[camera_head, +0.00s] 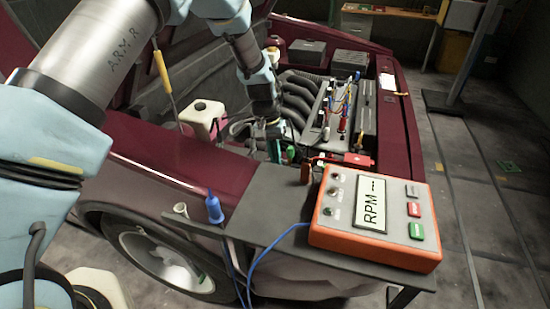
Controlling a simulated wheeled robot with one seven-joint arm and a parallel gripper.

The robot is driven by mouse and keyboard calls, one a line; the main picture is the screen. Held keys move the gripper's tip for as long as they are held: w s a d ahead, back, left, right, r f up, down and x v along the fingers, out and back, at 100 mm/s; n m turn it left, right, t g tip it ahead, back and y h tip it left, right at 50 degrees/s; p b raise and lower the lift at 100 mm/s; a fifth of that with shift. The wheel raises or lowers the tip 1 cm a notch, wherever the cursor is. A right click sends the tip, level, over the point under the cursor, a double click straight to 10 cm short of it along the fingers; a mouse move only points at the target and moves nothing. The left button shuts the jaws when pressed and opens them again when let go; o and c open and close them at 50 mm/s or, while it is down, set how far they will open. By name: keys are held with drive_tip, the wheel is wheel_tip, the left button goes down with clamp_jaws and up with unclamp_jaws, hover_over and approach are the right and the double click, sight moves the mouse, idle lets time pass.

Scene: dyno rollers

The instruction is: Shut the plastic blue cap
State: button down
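A small blue plastic piece (214,208), narrow at the top and wider below, stands upright near the left end of the dark shelf; it is the only clearly blue cap-like thing I see. Whether it is a cap or a cable plug, I cannot tell. My arm comes from the left and reaches over the open engine bay. My gripper (267,122) is down among the engine parts, beyond the blue piece and well apart from it. Its fingertips are small and dark against hoses, so whether it is open, shut or holding something is unclear.
A white reservoir (202,118) sits left of my gripper. Black intake pipes (297,95) lie right of it. An orange RPM meter (376,217) with a blue cable (270,250) rests on the dark shelf (268,205). A yellow-handled rod (163,75) stands at the left.

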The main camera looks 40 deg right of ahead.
drive_tip(key=shift+s+d+r+t+y, duration=0.25)
drive_tip(key=shift+s+d+t+y, duration=0.35)
drive_tip(key=shift+s+t, duration=0.3)
drive_tip(key=s+t+y+b, duration=0.1)
drive_tip(key=s+d+t+y, duration=0.1)
drive_tip(key=t, duration=0.1)
drive_tip(key=s+d+t+b, duration=0.1)
drive_tip(key=shift+f+t+y+b, duration=0.3)
drive_tip(key=shift+y, duration=0.1)
drive_tip(key=shift+s+d+f+t+y+b, duration=0.25)
drive_tip(key=shift+s+t+y+b, duration=0.2)
drive_tip(key=shift+t+b, duration=0.25)
drive_tip(key=shift+s+d+f+t+y+b, duration=0.1)
drive_tip(key=shift+s+d+t+y+b, duration=0.15)
drive_tip(key=shift+t+y+b, duration=0.3)
drive_tip(key=shift+s, duration=0.1)
drive_tip(key=c, duration=1)
unclamp_jaws()
drive_tip(key=shift+c, duration=0.2)
